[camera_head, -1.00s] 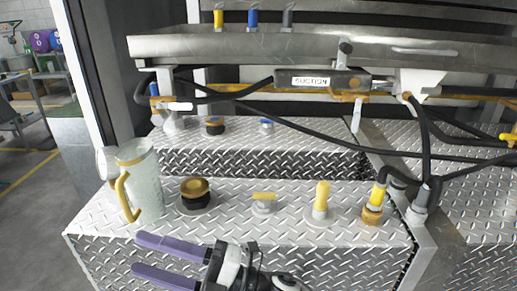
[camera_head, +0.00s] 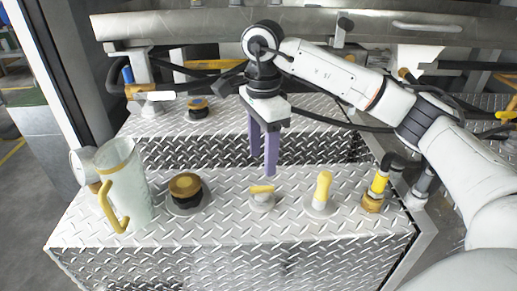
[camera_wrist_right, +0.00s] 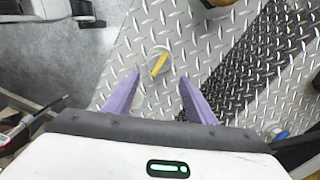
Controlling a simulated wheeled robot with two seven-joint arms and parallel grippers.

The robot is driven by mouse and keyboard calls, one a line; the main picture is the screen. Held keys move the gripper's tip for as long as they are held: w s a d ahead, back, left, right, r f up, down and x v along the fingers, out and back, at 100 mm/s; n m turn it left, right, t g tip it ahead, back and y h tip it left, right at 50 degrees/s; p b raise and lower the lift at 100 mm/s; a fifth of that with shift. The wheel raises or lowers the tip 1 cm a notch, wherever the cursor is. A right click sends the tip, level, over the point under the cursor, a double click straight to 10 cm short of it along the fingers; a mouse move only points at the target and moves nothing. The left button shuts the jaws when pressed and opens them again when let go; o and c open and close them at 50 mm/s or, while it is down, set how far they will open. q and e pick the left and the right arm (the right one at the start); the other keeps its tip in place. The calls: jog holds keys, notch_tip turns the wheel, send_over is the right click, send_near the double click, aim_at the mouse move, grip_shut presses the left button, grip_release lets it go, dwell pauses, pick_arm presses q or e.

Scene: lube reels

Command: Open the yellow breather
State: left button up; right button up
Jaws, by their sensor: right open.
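A small fitting with a flat yellow handle (camera_head: 262,190) stands on the front diamond-plate box. An upright yellow knob fitting (camera_head: 322,188) stands to its right, and a round amber cap on a black base (camera_head: 186,189) to its left. I cannot tell for certain which is the breather. My right gripper (camera_head: 263,170) points down, open and empty, just above and behind the flat yellow handle in the head view. In the right wrist view the flat yellow handle (camera_wrist_right: 160,64) shows between and slightly beyond the open purple fingertips (camera_wrist_right: 160,76). My left gripper is not in view.
A clear jug with a yellow handle (camera_head: 123,187) stands at the box's left end. A yellow-collared hose fitting (camera_head: 376,190) is at the right. Behind is a second plate box with another amber cap (camera_head: 198,107). A metal rail (camera_head: 190,27) crosses above.

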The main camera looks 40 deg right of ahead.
aim_at(262, 187)
notch_tip(262, 187, down, 10)
jog(key=shift+r+p, duration=0.1)
jog(key=shift+p, duration=0.35)
jog(key=shift+a, duration=0.1)
